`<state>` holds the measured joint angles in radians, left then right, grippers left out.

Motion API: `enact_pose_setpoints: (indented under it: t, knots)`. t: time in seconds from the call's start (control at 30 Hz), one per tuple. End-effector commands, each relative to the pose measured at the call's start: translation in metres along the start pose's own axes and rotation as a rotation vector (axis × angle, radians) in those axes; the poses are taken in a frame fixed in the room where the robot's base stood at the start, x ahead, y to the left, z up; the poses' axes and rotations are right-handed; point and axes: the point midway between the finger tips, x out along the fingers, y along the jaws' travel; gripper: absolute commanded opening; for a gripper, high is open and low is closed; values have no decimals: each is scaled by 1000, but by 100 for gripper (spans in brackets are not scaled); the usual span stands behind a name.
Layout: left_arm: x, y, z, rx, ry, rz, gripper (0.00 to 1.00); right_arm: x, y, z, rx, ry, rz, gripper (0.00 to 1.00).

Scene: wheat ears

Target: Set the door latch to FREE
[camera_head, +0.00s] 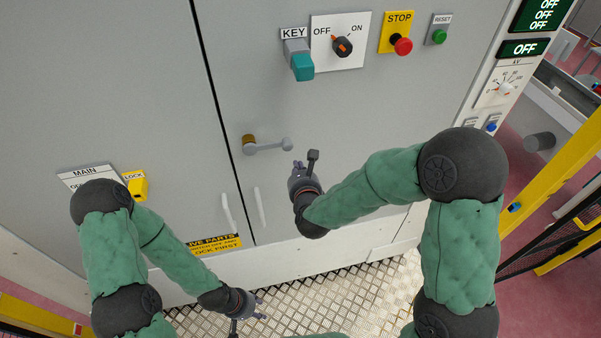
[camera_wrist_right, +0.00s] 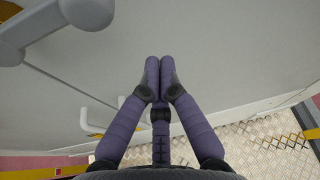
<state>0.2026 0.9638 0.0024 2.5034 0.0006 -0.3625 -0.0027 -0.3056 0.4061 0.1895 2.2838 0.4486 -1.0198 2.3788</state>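The door latch (camera_head: 270,146) is a grey lever with a brass-coloured pivot at its left end, on the grey cabinet door beside the dark door seam. The lever points right, about level. No FREE marking is legible. My right gripper (camera_head: 297,167) is just below and right of the lever's free end, apart from it. In the right wrist view its fingers (camera_wrist_right: 159,78) are together with nothing between them, and the latch (camera_wrist_right: 50,22) shows at the top left. My left gripper (camera_head: 258,307) is low, over the metal floor; its finger opening is too small to judge.
Two pale door handles (camera_head: 260,208) stand below the latch. Above are a teal key (camera_head: 302,66), an OFF/ON switch (camera_head: 342,46), a red STOP button (camera_head: 403,46) and a green RESET button (camera_head: 438,36). A yellow lock (camera_head: 137,186) is at left. The door around the latch is clear.

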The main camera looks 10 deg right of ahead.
Motion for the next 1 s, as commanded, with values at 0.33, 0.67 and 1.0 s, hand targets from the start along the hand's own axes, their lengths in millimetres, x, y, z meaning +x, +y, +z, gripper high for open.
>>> enact_pose_setpoints:
  t: [0.33,0.67,1.0]
  knots:
    - [-22,8,1,0,0,0,40,-5,0,33,0,0,2,0]
    - [-24,8,1,0,0,0,40,-6,0,37,0,1,1,0]
    - [-22,8,1,0,0,0,40,-3,-1,40,-17,-1,-5,0]
